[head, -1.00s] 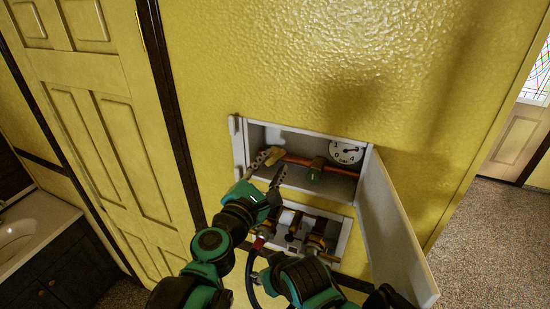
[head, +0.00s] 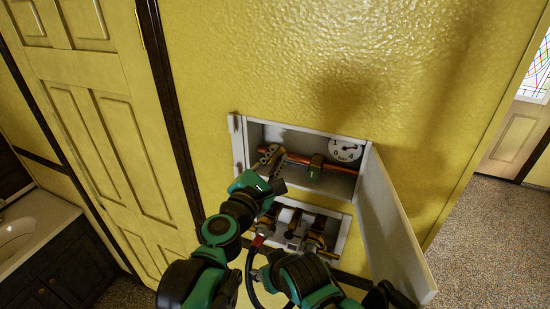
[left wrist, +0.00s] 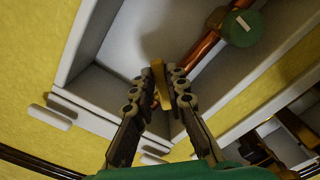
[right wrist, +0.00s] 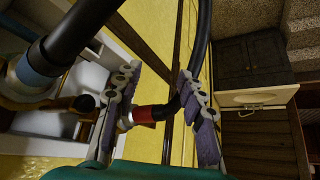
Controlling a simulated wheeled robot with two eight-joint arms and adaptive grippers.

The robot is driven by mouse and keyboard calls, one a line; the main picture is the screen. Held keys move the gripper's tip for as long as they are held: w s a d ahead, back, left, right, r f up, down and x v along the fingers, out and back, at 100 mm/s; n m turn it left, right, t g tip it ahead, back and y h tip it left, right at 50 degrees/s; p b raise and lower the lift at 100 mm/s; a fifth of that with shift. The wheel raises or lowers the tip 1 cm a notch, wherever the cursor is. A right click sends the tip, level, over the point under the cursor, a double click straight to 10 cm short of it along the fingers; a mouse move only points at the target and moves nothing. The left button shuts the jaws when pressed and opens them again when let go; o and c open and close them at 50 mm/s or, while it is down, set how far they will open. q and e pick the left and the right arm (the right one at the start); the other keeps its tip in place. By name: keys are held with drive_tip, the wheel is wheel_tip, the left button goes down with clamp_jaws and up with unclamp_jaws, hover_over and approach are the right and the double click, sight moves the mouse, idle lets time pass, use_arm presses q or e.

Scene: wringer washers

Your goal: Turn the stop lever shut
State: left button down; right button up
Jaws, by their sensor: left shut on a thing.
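The stop lever, a yellow brass handle, shows in the left wrist view (left wrist: 161,82) at the end of a copper pipe (head: 332,166) inside an open white wall box (head: 300,133). My left gripper (head: 272,154) reaches into the box's left part. It is shut on the lever, with one finger on each side (left wrist: 164,88). In the head view the fingers hide most of the lever. My right gripper (right wrist: 158,88) is open lower down, its fingers apart, near a black hose with a red collar (right wrist: 152,113).
A green fitting (head: 315,167) sits on the pipe beside a white dial (head: 345,150). The box door (head: 392,225) hangs open to the right. A lower box (head: 343,232) holds valves and hoses. A sink counter (head: 40,228) stands at left.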

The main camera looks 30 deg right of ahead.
use_arm(q)
drive_tip(key=shift+f, duration=0.1)
drive_tip(key=shift+s+d+f+m+b, duration=0.2)
drive_tip(key=shift+f+m+b, duration=0.35)
drive_tip(key=shift+m, duration=1.05)
drive_tip(key=shift+s+d+f+m+b, duration=0.2)
drive_tip(key=shift+f+m+b, duration=0.35)
drive_tip(key=shift+m, duration=1.05)
drive_tip(key=shift+s+d+f+m+b, duration=0.15)
drive_tip(key=shift+f+m+b, duration=0.4)
drive_tip(key=shift+m, duration=1.05)
drive_tip(key=shift+a, duration=0.1)
drive_tip(key=c, duration=1.5)
unclamp_jaws()
drive_tip(key=shift+r, duration=0.1)
drive_tip(key=shift+c, duration=0.2)
